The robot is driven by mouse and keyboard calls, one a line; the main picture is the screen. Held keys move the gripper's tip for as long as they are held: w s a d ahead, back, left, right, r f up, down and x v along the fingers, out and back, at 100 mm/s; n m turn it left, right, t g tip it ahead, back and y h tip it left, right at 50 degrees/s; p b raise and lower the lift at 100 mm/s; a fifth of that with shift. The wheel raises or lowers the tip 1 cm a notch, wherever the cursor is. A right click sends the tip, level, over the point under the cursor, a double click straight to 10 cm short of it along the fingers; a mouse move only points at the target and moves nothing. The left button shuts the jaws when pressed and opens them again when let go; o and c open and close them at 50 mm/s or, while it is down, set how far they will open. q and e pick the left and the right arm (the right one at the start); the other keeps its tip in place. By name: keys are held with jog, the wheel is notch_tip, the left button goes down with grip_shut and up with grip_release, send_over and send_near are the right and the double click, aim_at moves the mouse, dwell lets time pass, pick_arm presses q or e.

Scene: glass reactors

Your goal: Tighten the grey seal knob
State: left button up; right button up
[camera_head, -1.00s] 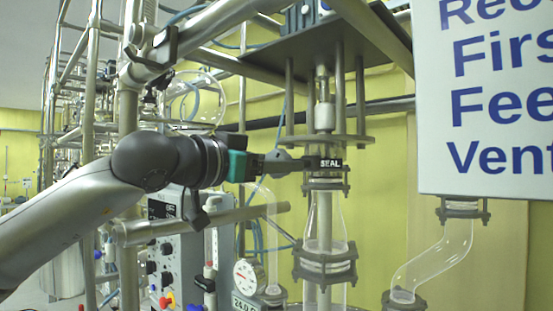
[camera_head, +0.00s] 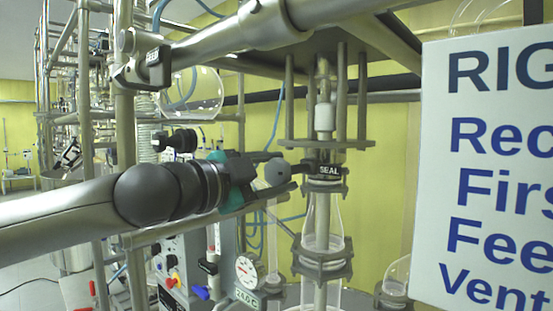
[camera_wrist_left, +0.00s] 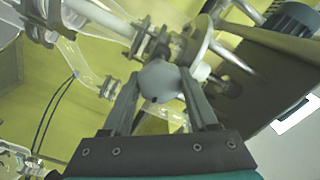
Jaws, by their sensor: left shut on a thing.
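The grey seal knob (camera_head: 277,171) is a rounded, smooth piece beside the black SEAL label (camera_head: 328,171) on the glass column's collar. My left gripper (camera_head: 297,177) reaches in from the left, with one finger above the knob and one below it. In the left wrist view the knob (camera_wrist_left: 160,80) sits between the two fingers of my left gripper (camera_wrist_left: 159,84), which is shut on it. The knob hides part of the fittings behind it. My right gripper is in neither view.
A white sign (camera_head: 490,170) with blue lettering fills the right side. A metal frame bar (camera_head: 220,40) runs above my left arm. A round gauge (camera_head: 248,270) and a control box (camera_head: 180,265) stand below. Glass column parts (camera_head: 322,225) hang close to the gripper.

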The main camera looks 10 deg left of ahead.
pick_arm(q)
jog(key=shift+m, duration=0.3)
jog(key=o, duration=1.4)
jog(key=shift+c, duration=0.2)
